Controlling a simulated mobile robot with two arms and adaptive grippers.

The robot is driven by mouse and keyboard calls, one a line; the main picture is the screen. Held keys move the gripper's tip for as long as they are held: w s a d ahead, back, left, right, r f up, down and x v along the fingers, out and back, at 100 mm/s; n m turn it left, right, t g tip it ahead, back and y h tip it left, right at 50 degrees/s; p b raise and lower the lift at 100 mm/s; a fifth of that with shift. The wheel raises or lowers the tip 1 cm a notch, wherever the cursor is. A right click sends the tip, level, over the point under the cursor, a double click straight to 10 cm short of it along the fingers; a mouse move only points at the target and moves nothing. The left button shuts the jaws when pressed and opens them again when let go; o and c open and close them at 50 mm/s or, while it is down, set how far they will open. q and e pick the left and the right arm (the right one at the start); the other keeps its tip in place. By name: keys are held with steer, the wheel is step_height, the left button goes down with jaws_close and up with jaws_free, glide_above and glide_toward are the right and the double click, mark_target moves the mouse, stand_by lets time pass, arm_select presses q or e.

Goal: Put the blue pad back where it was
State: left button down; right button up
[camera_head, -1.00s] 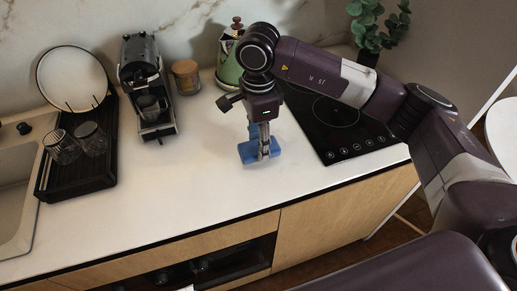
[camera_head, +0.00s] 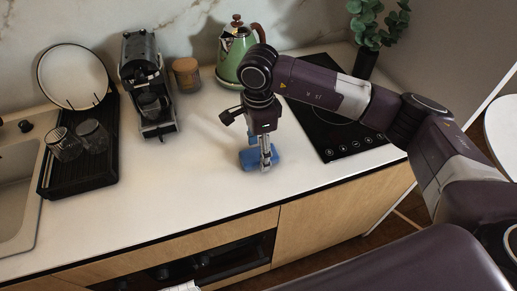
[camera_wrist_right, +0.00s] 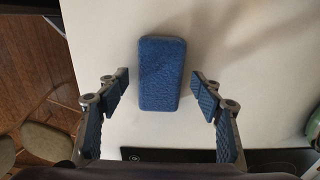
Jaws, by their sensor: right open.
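The blue pad (camera_head: 249,159) is at the middle of the white counter, left of the cooktop, and seems to lie on it. In the right wrist view the pad (camera_wrist_right: 160,73) shows whole, a rounded blue block. My right gripper (camera_head: 265,162) points down at the pad. In the wrist view its two fingers (camera_wrist_right: 160,92) are apart, one on each side of the pad, with a gap on both sides. In the head view the fingers hide part of the pad. My left gripper is in no view.
The black cooktop (camera_head: 335,128) lies right of the pad. A green kettle (camera_head: 236,57), an orange-brown jar (camera_head: 187,74) and a coffee machine (camera_head: 146,90) stand behind. A black rack (camera_head: 85,170) with glasses (camera_head: 92,136) is at left. The counter between is clear.

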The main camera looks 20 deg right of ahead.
mark_target(258, 153)
step_height(258, 153, up, 12)
steer(key=b, duration=0.2)
steer(key=shift+b, duration=0.35)
stand_by(0.4)
